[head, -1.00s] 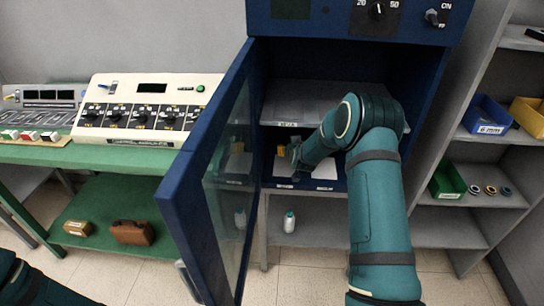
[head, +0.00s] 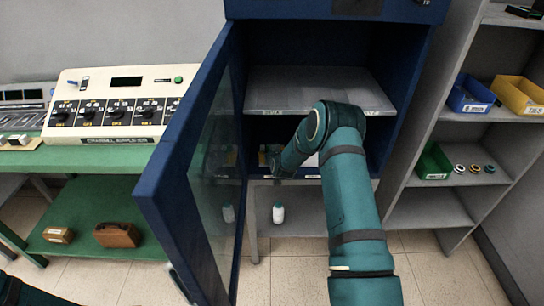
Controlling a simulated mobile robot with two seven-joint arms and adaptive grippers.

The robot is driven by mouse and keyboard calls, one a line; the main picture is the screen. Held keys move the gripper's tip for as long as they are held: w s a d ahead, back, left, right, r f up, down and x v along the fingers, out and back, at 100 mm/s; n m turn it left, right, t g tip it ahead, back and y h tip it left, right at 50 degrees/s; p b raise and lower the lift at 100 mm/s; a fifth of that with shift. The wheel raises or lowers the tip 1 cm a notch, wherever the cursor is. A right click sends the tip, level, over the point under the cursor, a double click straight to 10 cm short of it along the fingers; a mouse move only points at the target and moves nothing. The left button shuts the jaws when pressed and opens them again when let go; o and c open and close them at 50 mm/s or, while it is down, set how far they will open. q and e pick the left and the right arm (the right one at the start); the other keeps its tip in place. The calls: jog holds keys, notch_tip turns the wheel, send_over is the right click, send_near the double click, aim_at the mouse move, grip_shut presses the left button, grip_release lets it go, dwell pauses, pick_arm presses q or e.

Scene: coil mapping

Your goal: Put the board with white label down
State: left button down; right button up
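My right arm reaches into the lower compartment of the open blue cabinet (head: 408,100). Its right gripper (head: 274,168) is a small dark shape low inside, near the compartment floor. Its fingers are too small and dark to read, and I cannot tell whether they hold anything. No board with a white label can be clearly made out. My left gripper is out of view; only a bit of the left arm shows at the bottom left.
The cabinet's glass door (head: 205,170) stands open to the left of the arm. A grey shelf (head: 310,90) lies above it. A white bottle (head: 278,213) stands below the cabinet. Green (head: 433,162), blue (head: 470,94) and yellow (head: 520,95) bins stand on the right shelves.

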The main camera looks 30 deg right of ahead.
jog(key=shift+f, duration=0.2)
jog(key=o, duration=1.3)
jog(key=shift+c, duration=0.2)
jog(key=shift+s+r, duration=0.1)
jog(key=shift+r, duration=0.05)
jog(key=p+v, duration=0.2)
jog(key=v, duration=0.9)
jog(key=shift+s+a+r+p, duration=0.15)
jog(key=shift+s+a+p, duration=0.05)
jog(key=shift+s+p, duration=0.15)
